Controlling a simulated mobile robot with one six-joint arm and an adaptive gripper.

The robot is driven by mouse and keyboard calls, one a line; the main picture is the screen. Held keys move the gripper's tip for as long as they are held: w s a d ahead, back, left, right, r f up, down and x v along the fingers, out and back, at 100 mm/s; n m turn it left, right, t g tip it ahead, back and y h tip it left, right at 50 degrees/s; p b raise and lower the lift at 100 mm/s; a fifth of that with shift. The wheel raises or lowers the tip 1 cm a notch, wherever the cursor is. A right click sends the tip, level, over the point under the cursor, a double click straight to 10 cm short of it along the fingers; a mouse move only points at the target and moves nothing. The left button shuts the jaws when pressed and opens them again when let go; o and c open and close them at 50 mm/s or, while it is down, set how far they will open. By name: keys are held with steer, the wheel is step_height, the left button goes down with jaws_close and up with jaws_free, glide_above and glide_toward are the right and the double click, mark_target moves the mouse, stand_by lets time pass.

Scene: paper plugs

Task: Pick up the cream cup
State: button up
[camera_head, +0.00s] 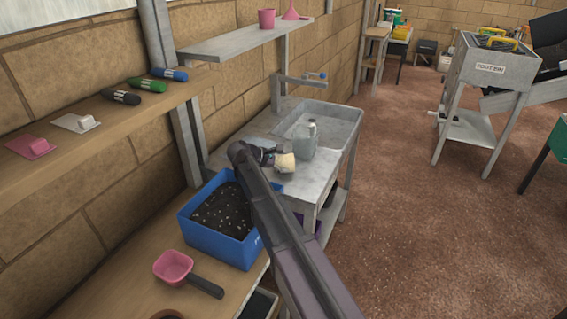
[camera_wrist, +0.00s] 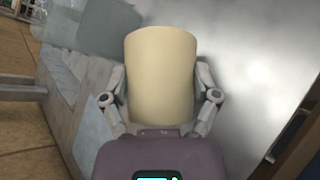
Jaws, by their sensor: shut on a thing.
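The cream cup (camera_head: 285,163) is by the end of my arm, over the grey metal sink counter in the head view. In the wrist view the cream cup (camera_wrist: 161,75) fills the middle, between the two fingers. My gripper (camera_wrist: 162,88) is shut on the cup, one finger pressed against each side. In the head view my gripper (camera_head: 268,157) is small and partly hidden by my own arm. I cannot tell whether the cup's base touches the counter.
A translucent jug (camera_head: 305,140) stands just right of the cup, close to the sink basin (camera_head: 325,119). A blue crate of soil (camera_head: 213,246) and a pink scoop (camera_head: 174,268) are nearer. A shelf (camera_head: 245,42) hangs above.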

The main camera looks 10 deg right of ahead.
mark_target(284, 158)
steer(key=shift+r+p, duration=4.1)
steer(key=shift+r, duration=0.3)
steer(key=shift+d, duration=0.1)
